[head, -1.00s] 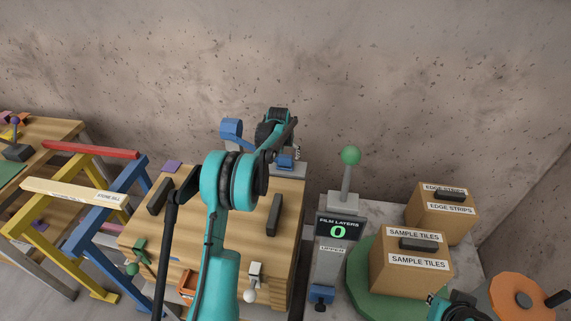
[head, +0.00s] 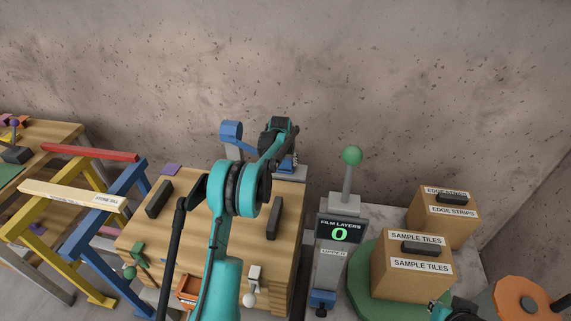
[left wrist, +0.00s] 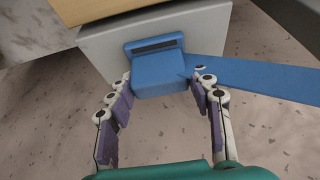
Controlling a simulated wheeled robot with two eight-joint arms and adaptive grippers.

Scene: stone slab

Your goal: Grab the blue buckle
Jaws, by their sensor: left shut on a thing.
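The blue buckle (left wrist: 160,80) is a blocky blue piece against the grey face of a block in the left wrist view, with a blue strap (left wrist: 255,80) running off to the right. My left gripper (left wrist: 165,98) has one finger at each side of the buckle and is shut on it. In the head view my left gripper (head: 281,140) is at the back edge of the wooden bench, and a small blue part (head: 288,163) shows just below it. The arm partly hides this spot. The right gripper's fingers do not show; only a teal part of my right arm is at the lower right.
The wooden bench (head: 185,225) carries dark bars. To the right are a grey lever stand with a green knob (head: 352,155), cardboard boxes (head: 412,265) and an orange disc (head: 520,300). Yellow and blue trestles stand left.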

